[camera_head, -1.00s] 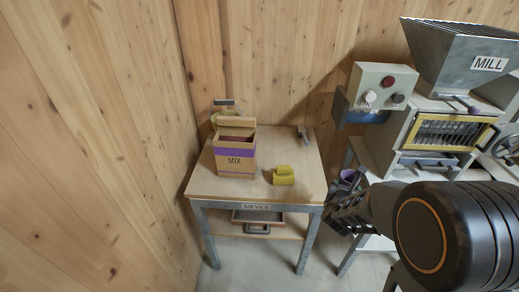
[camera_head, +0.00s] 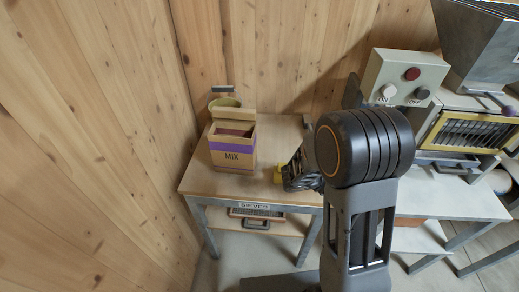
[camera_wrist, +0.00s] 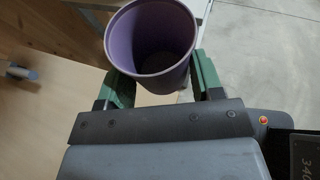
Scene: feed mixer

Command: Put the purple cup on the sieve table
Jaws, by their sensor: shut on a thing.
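The purple cup (camera_wrist: 150,42) is between the green fingers of my gripper (camera_wrist: 162,82) in the wrist view. My gripper is shut on it, and the cup's open mouth shows and looks empty.
A MIX box (camera_head: 232,152) stands on the left of the table, with a greenish round container (camera_head: 224,103) behind it. The control box (camera_head: 403,80) and mill are to the right. Bare tabletop shows behind and in front.

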